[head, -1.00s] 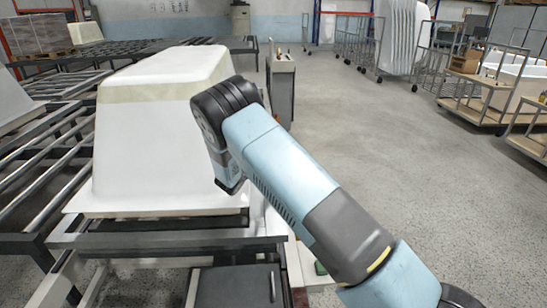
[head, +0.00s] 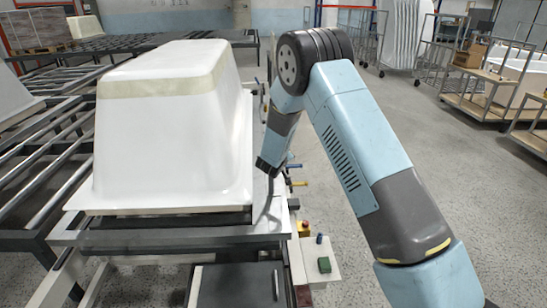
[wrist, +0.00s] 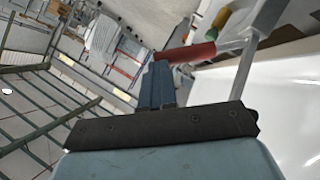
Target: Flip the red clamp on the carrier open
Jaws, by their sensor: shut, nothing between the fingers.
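In the wrist view the red clamp (wrist: 186,53) shows as a red handle joined to a metal arm at its right. My gripper (wrist: 159,66) has its blue fingers together with nothing between them. Its tips are right by the left end of the red handle; I cannot tell whether they touch it. In the head view my arm bends down at the right side of the carrier (head: 170,237), and the red clamp cannot be made out there. A white tub shell (head: 165,140) sits upside down on the carrier.
Yellow (head: 299,184) and blue (head: 294,166) handles stick out along the carrier's right side. A control panel with a green button (head: 324,265) and a red button (head: 304,226) stands at the front. Open floor lies to the right, with trolleys (head: 490,95) beyond.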

